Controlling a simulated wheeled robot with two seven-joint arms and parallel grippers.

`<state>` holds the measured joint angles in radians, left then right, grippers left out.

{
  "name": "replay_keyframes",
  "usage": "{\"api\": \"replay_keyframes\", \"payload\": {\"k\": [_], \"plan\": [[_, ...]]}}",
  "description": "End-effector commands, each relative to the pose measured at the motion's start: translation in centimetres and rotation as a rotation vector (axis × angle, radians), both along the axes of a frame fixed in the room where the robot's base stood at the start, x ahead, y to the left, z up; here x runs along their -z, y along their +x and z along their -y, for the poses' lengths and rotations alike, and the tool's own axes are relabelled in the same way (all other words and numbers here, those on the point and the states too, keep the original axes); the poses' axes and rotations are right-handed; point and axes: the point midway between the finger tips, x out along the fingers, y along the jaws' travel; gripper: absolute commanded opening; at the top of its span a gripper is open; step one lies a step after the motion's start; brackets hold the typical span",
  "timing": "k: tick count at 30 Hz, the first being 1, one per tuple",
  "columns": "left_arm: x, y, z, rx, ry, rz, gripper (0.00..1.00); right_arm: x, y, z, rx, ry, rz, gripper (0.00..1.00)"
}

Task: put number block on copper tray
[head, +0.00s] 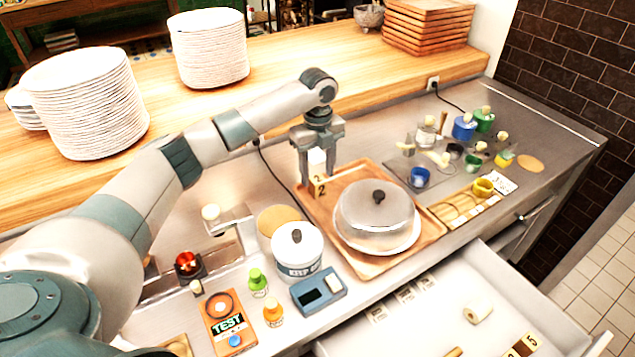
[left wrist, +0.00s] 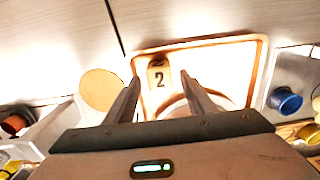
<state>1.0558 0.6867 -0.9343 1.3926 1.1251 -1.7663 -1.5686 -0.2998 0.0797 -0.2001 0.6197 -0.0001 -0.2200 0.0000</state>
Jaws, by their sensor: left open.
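The number block (head: 319,188), a pale block marked 2, stands on the far-left corner of the orange-brown copper tray (head: 362,171). It also shows in the left wrist view (left wrist: 159,78), on the tray (left wrist: 255,75) near its rim. My left gripper (head: 317,177) points down over the block with its fingers apart, one on each side of it. In the left wrist view the block appears between the fingertips, and I cannot tell whether they touch it. My right gripper is not in view.
A white canister (head: 297,252) and a blue scale (head: 319,290) stand beside the tray's near-left side. An open drawer (head: 440,318) with blocks juts out in front. Several cups and pots, including a blue cup (head: 464,127), crowd the right. Plate stacks (head: 85,100) stand behind.

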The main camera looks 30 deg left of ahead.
Motion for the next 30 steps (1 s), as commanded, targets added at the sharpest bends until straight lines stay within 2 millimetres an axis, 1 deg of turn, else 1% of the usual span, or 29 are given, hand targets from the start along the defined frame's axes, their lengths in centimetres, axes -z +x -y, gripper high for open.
{"api": "replay_keyframes", "payload": {"k": [1,6,9,13,19,30], "plan": [[-0.7,0.1,0.0,0.0,0.001,0.005,0.5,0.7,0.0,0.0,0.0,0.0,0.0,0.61],[-3.8,0.1,0.0,0.0,0.0,0.004,0.5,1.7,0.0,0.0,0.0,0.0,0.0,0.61],[-5.4,0.1,0.0,0.001,0.0,0.004,0.5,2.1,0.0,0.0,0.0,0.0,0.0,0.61],[-7.0,0.1,0.0,0.0,0.0,0.002,0.5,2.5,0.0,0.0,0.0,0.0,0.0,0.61],[-8.1,0.0,0.0,0.0,0.0,0.0,0.5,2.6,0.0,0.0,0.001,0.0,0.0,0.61],[-8.1,0.0,0.0,0.0,0.0,0.0,0.5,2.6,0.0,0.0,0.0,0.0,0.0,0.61]]}}
